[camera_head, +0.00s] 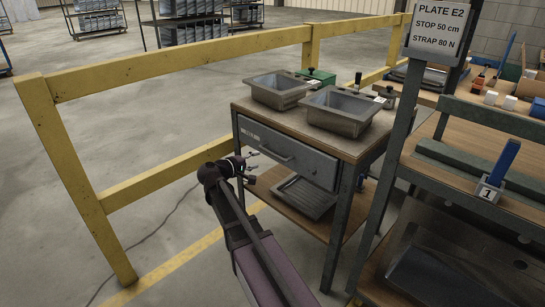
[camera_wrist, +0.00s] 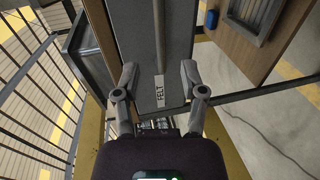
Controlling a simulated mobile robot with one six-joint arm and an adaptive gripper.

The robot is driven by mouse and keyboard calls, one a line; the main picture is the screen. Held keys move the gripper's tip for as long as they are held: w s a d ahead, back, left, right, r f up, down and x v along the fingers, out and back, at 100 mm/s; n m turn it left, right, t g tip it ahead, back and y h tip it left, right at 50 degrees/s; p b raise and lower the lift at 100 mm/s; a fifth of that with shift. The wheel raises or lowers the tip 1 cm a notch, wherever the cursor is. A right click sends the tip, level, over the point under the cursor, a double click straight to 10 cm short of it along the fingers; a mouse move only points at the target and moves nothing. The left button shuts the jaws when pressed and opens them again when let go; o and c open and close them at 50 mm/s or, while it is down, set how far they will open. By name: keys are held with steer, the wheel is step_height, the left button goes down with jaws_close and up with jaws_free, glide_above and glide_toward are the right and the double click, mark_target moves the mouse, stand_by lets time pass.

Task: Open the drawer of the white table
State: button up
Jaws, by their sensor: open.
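The table (camera_head: 338,147) has a brown worktop, dark grey legs and a lower shelf. Under its top is a grey drawer (camera_head: 310,164), which looks shut, with a thin bar handle (camera_head: 271,149) and a small label on its front. My gripper (camera_head: 252,168) is in front of the drawer, near the handle's left end. In the wrist view the open fingers of my gripper (camera_wrist: 159,72) point at the drawer front (camera_wrist: 178,40). The handle (camera_wrist: 158,35) and the label (camera_wrist: 159,92) show between them. I cannot tell whether a finger touches the front.
Two steel sinks (camera_head: 338,110) stand on the table. A tray (camera_head: 306,197) lies on its lower shelf. A yellow railing (camera_head: 180,65) runs behind and to the left. A rack with a sign (camera_head: 436,27) stands close on the right. The floor at left front is clear except for a cable.

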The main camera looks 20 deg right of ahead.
mark_target(273, 153)
steer(key=b+x, duration=0.1)
steer(key=x, duration=0.8)
steer(key=shift+d+b, duration=0.25)
steer(key=shift+b, duration=0.15)
jaws_close()
steer(key=shift+a, duration=0.15)
